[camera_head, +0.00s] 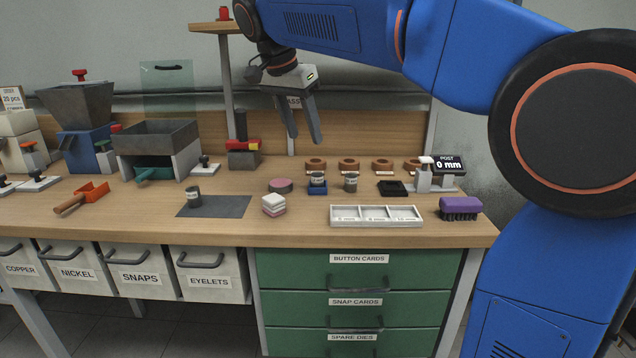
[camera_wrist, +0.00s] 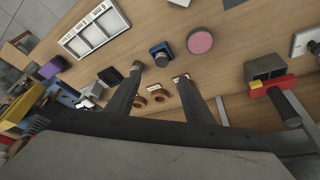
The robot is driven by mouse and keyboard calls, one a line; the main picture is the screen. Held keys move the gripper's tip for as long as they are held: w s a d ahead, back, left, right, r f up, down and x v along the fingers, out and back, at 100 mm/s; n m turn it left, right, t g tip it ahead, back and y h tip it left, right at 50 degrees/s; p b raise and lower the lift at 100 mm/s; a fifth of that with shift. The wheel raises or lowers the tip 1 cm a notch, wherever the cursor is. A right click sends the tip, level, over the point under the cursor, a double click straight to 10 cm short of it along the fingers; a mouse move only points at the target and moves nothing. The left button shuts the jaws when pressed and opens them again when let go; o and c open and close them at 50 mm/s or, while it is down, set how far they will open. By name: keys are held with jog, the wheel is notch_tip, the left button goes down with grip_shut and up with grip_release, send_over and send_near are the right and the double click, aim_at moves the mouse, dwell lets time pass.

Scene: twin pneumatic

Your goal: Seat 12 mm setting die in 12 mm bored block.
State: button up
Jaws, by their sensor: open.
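My gripper (camera_head: 305,139) is open and empty, high above the back of the bench. It also shows in the wrist view (camera_wrist: 159,80). Three small grey cylinders look like setting dies; I cannot read their sizes. One (camera_head: 193,197) stands on a dark mat. One (camera_head: 317,178) is at a small blue block (camera_head: 317,190), seemingly seated in it; the block also shows in the wrist view (camera_wrist: 161,57). The third cylinder (camera_head: 351,182) stands just right of the block, and shows beside a fingertip in the wrist view (camera_wrist: 136,66). I cannot tell which block is the 12 mm one.
Several brown rings (camera_head: 349,164) line the back. A white compartment tray (camera_head: 376,224), a stack of pads (camera_head: 273,205) and a purple brush (camera_head: 460,207) lie in front. A black tray (camera_head: 392,188) and a post display (camera_head: 447,166) are at right. A red-topped tool (camera_head: 243,153) stands at back.

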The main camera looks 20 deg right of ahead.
send_over(317, 174)
jog(key=s+a, duration=0.2)
notch_tip(317, 174, down, 7)
jog(key=shift+w+x, duration=0.15)
jog(key=shift+x, duration=1.25)
jog(key=shift+w+x, duration=0.2)
jog(key=shift+x, duration=1.15)
jog(key=shift+a, duration=0.1)
grip_shut()
jog(key=shift+r, duration=0.1)
jog(key=shift+r, duration=0.1)
